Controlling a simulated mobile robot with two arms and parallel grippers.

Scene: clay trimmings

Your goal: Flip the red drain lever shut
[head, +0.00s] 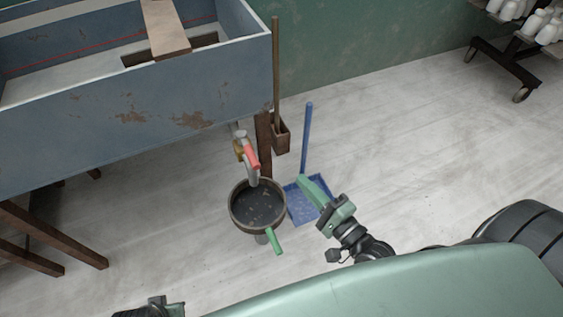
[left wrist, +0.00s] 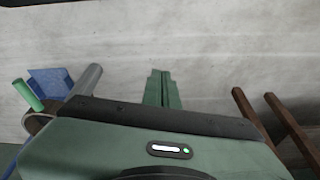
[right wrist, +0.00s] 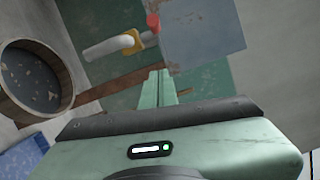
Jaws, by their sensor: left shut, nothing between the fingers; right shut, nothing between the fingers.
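The red drain lever (head: 252,158) sits on a brass valve (head: 238,149) at the grey drain pipe under the blue trough. In the head view it slants down, roughly along the pipe. In the right wrist view the lever (right wrist: 153,23) stands out beside the brass valve (right wrist: 129,42). My right gripper (head: 301,181) is shut and empty, to the right of the lever and below it in the picture, apart from it. Its fingertips (right wrist: 160,74) also show in the right wrist view. My left gripper (left wrist: 161,74) is shut and empty over bare floor.
A round bucket (head: 232,214) with dark contents stands below the pipe; a green handle (head: 274,241) shows at its front. A blue dustpan (head: 304,205) lies right of it. The blue trough (head: 110,125) overhangs at left. A wheeled rack (head: 502,60) stands back right; floor between is clear.

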